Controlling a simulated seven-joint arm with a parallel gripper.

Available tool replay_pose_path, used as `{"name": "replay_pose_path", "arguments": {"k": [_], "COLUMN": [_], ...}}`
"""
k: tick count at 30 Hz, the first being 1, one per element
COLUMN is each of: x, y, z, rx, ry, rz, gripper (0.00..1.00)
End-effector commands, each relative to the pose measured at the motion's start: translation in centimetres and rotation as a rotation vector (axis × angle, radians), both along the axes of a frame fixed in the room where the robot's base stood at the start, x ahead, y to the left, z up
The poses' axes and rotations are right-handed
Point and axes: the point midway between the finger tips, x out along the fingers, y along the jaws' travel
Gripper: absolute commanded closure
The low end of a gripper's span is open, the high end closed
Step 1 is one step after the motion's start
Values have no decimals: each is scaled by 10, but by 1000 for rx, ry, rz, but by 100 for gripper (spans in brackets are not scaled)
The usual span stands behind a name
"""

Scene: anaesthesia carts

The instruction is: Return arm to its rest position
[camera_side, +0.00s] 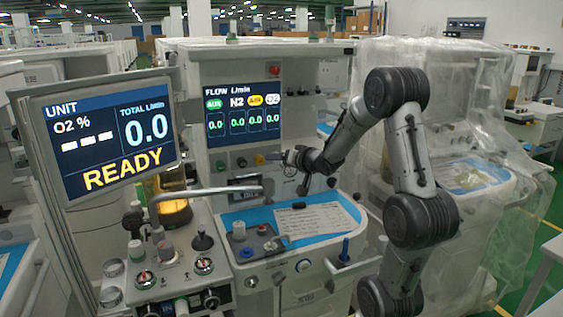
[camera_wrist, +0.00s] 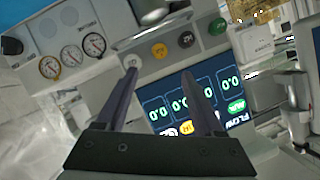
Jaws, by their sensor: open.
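My gripper (camera_wrist: 158,78) shows in the wrist view with its two dark fingers spread apart and nothing between them. In the side view my gripper (camera_side: 287,158) is at the end of my arm, in front of the anaesthesia cart's panel, just below the flow screen (camera_side: 241,111). The fingertips are small there. In the wrist view the flow screen (camera_wrist: 180,102) appears turned, behind and between the fingers. A row of knobs (camera_wrist: 159,51) and several round gauges (camera_wrist: 72,56) lie beyond the fingertips. I cannot tell whether the fingers touch the panel.
A monitor (camera_side: 108,137) reading READY stands at the left. A blue-topped work tray (camera_side: 235,222) with a paper sheet (camera_side: 315,221) lies below my gripper. Knobs and levers (camera_side: 203,241) stand at the front left. A plastic-covered cart (camera_side: 480,130) is behind my arm at right.

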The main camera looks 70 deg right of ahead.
Motion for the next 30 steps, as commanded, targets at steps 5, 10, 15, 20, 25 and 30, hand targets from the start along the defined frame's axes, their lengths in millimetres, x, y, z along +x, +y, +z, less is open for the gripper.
{"name": "replay_pose_path", "arguments": {"k": [5,10,15,20,25,30], "x": [-4,-4,-4,13,48,45], "y": [2,2,2,21,89,187], "z": [2,2,2,10,67,118], "rx": [0,1,1,-13,-85,-138], "ry": [-1,0,-1,-12,-92,-84], "rz": [-2,-1,0,50,197,325], "gripper": [31,31,31,31,31,31]}}
